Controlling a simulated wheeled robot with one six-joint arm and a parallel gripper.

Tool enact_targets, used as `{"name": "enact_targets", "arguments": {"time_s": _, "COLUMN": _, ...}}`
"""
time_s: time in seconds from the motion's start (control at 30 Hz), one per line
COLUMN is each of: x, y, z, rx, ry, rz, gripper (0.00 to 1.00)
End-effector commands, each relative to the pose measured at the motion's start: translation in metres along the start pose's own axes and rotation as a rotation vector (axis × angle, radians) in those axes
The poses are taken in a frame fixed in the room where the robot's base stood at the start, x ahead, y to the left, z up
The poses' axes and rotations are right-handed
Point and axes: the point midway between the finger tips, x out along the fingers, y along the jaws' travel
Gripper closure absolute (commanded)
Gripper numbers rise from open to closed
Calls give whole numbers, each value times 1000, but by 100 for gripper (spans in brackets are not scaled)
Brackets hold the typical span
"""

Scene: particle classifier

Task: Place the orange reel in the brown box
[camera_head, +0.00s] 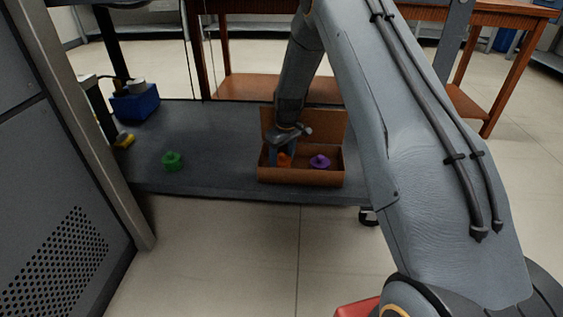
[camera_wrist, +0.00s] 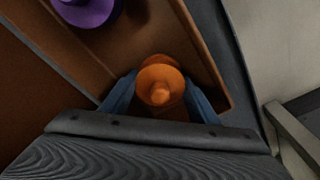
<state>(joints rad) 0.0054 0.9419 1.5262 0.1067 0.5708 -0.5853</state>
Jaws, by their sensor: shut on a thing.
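The orange reel (camera_wrist: 160,84) is between the two blue fingers of my gripper (camera_wrist: 158,98) in the wrist view. My gripper is shut on it. In the head view the orange reel (camera_head: 284,160) shows low inside the left part of the open brown box (camera_head: 300,176), with my gripper (camera_head: 283,157) reaching down into the box from above. The wrist view shows the brown box's walls (camera_wrist: 221,92) around the reel. I cannot tell whether the reel touches the box floor.
A purple reel (camera_head: 320,161) lies in the right part of the brown box. A green reel (camera_head: 173,161) stands on the dark shelf (camera_head: 215,150) to the left. A blue bin (camera_head: 135,103) is at the back left. The shelf between green reel and box is clear.

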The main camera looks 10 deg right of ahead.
Motion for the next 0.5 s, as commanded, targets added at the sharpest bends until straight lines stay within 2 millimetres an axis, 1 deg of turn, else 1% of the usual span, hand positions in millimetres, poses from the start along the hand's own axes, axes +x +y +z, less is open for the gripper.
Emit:
{"name": "enact_targets", "arguments": {"time_s": 0.2, "x": 2, "y": 0, "z": 0, "rx": 0, "ry": 1, "rz": 0, "gripper": 72}}
{"name": "enact_targets", "arguments": {"time_s": 0.23, "x": 2, "y": 0, "z": 0, "rx": 0, "ry": 1, "rz": 0, "gripper": 44}}
{"name": "enact_targets", "arguments": {"time_s": 0.33, "x": 2, "y": 0, "z": 0, "rx": 0, "ry": 1, "rz": 0, "gripper": 27}}
{"name": "enact_targets", "arguments": {"time_s": 0.5, "x": 2, "y": 0, "z": 0, "rx": 0, "ry": 1, "rz": 0, "gripper": 27}}
